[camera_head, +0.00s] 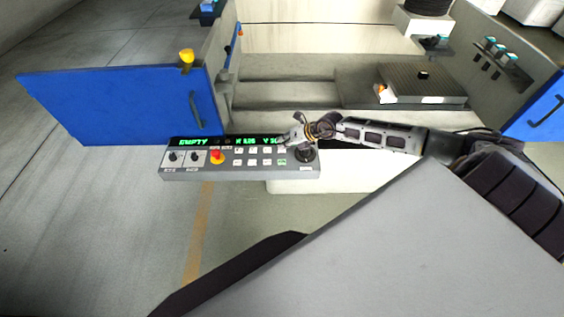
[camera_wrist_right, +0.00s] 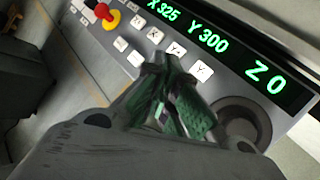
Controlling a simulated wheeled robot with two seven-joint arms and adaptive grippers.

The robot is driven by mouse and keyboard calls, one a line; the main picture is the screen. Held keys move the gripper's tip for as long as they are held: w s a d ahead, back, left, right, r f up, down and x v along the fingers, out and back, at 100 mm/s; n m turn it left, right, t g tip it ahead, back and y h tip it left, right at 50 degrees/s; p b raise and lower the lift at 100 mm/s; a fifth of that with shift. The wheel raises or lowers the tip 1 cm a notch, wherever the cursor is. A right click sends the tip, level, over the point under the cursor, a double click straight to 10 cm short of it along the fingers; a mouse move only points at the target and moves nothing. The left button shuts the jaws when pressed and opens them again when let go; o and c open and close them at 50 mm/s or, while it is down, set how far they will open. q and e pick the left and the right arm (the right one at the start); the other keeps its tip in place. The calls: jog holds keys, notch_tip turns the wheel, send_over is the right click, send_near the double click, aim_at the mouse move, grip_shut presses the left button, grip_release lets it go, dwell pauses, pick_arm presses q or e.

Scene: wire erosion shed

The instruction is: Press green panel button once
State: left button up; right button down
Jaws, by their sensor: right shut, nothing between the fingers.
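The control panel (camera_head: 240,173) is a grey box with a black strip of green text along its top. The green button (camera_head: 282,161) is at the right end of the lower row of keys, left of a dark round knob. My right gripper (camera_head: 288,139) is shut and empty over the upper right of the panel, near the text strip. In the right wrist view the shut fingers (camera_wrist_right: 165,92) are over the keys and hide part of the lower row. Green shows around the fingers there, and I cannot tell whether they touch the button. My left gripper is out of view.
A red knob on yellow (camera_head: 217,156) and two black switches are on the panel's left. White keys (camera_wrist_right: 203,70) lie close by the fingers. A blue door (camera_head: 120,105) stands open behind the panel. A ribbed block (camera_head: 424,82) is in the machine bay.

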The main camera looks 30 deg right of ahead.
jog(key=b, duration=0.3)
send_over(283, 160)
jog(key=shift+w+f, duration=0.1)
jog(key=shift+f, duration=2)
jog(key=shift+f+b, duration=0.75)
jog(key=shift+f, duration=0.4)
jog(key=shift+f, duration=0.8)
jog(key=shift+r, duration=0.1)
dwell(0.3)
jog(key=shift+r+p, duration=0.75)
jog(key=shift+p, duration=0.05)
jog(key=shift+r, duration=0.1)
